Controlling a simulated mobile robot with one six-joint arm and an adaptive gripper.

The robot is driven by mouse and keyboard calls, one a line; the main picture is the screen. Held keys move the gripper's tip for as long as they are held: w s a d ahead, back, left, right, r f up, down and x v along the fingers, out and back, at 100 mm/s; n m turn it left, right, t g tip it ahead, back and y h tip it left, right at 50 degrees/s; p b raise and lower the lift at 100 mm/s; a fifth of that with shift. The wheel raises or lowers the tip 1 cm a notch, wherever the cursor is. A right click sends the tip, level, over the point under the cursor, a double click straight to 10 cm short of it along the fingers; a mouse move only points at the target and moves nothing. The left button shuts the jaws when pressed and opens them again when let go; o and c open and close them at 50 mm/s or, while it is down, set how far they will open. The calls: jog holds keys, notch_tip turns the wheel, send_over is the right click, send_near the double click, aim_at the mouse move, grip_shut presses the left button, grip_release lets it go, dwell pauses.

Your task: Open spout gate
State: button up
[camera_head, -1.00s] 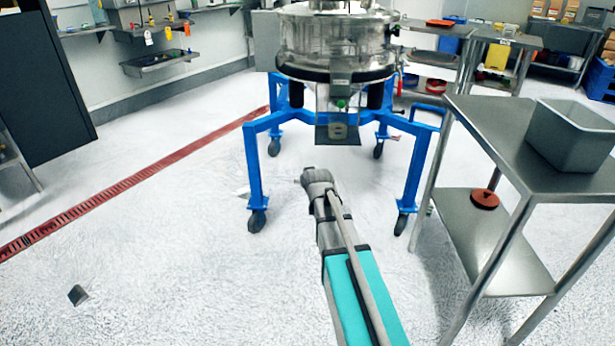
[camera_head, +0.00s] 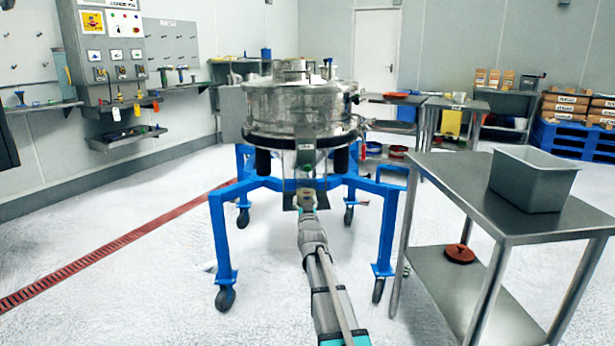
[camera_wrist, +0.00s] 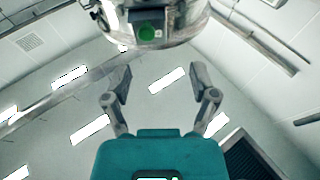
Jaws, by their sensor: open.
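The steel sifter (camera_head: 297,107) stands on a blue wheeled frame. Its spout (camera_head: 305,160) hangs at the front centre, with a small green round part (camera_head: 308,168) on it and a dark plate at its lower end. My arm reaches up toward the spout from below, and its end partly covers the plate. In the wrist view my gripper (camera_wrist: 160,84) is open and empty, with both fingers spread. The green part (camera_wrist: 147,33) shows there above and beyond the fingers, apart from them. I cannot make out the gate itself clearly.
A steel table (camera_head: 455,185) stands close on the right with a grey bin (camera_head: 530,182) on top and a red disc (camera_head: 459,254) on its lower shelf. The blue frame's legs (camera_head: 222,240) flank my arm. The floor at left is clear.

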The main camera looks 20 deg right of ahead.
aim_at(308, 169)
jog(key=shift+s+d+r+m+t+h, duration=0.1)
jog(key=shift+d+r+m+t+h, duration=0.05)
jog(key=shift+d+r+t+h, duration=0.3)
jog(key=shift+d+r+m+t+h, duration=0.15)
jog(key=shift+d+r+h, duration=0.1)
jog(key=shift+d, duration=0.3)
jog(key=p+x, duration=0.5)
jog(key=x, duration=0.9)
jog(key=shift+f, duration=0.15)
jog(key=shift+c, duration=0.2)
jog(key=shift+s+a, duration=0.1)
grip_shut()
